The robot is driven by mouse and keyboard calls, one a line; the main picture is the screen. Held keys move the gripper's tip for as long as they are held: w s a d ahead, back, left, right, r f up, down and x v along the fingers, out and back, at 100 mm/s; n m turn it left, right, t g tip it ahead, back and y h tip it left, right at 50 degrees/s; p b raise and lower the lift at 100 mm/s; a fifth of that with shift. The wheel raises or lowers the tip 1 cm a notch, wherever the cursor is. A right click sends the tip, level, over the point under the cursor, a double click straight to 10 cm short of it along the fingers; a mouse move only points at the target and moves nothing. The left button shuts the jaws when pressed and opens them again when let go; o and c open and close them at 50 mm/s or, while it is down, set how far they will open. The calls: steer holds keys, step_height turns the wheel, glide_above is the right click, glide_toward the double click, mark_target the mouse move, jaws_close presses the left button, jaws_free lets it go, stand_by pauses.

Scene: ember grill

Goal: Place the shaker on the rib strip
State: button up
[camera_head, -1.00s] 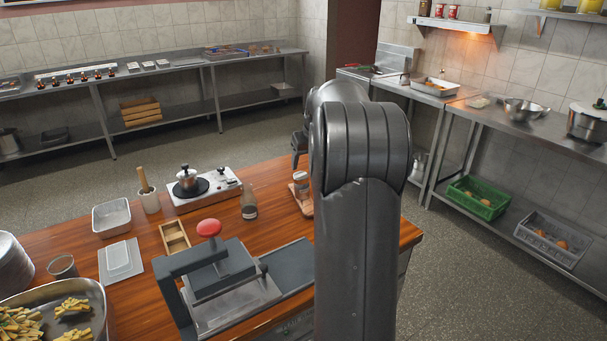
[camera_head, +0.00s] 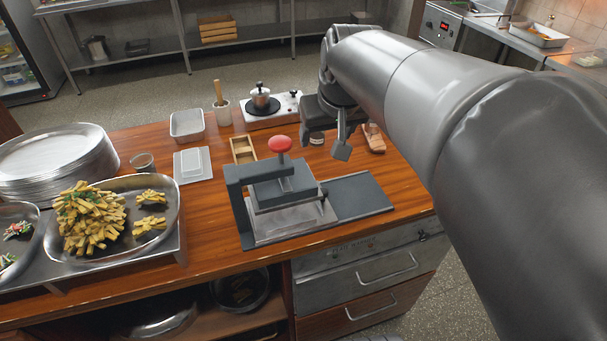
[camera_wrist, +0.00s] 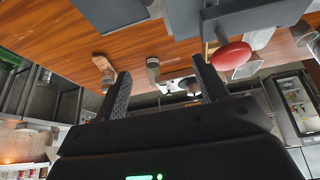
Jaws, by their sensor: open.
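The brown rib strip (camera_head: 376,144) lies on the counter near its right end, partly hidden by my arm. In the wrist view the strip (camera_wrist: 101,60) shows with a small jar-like item (camera_wrist: 107,79) at its far end, on it or just behind it. A separate grey-brown bottle-like container (camera_wrist: 153,70) stands apart from the strip; in the head view only its base (camera_head: 317,139) shows behind my gripper. I cannot tell for sure which of these is the shaker. My gripper (camera_head: 328,140) is open and empty above the counter, left of the strip.
A press with a red knob (camera_head: 281,144) and a dark plate (camera_head: 358,197) occupy the front. The fries pan (camera_head: 168,222) is at left.

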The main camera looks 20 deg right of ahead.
steer(key=s+a+f, duration=0.2)
steer(key=s+a, duration=0.1)
steer(key=s, duration=0.3)
steer(key=s+a+f, duration=0.2)
steer(key=s+f, duration=0.1)
steer(key=s, duration=0.3)
steer(key=shift+s+a+f+n, duration=0.15)
steer(key=shift+s+a+n, duration=0.15)
steer(key=shift+s+a, duration=0.1)
stand_by(0.4)
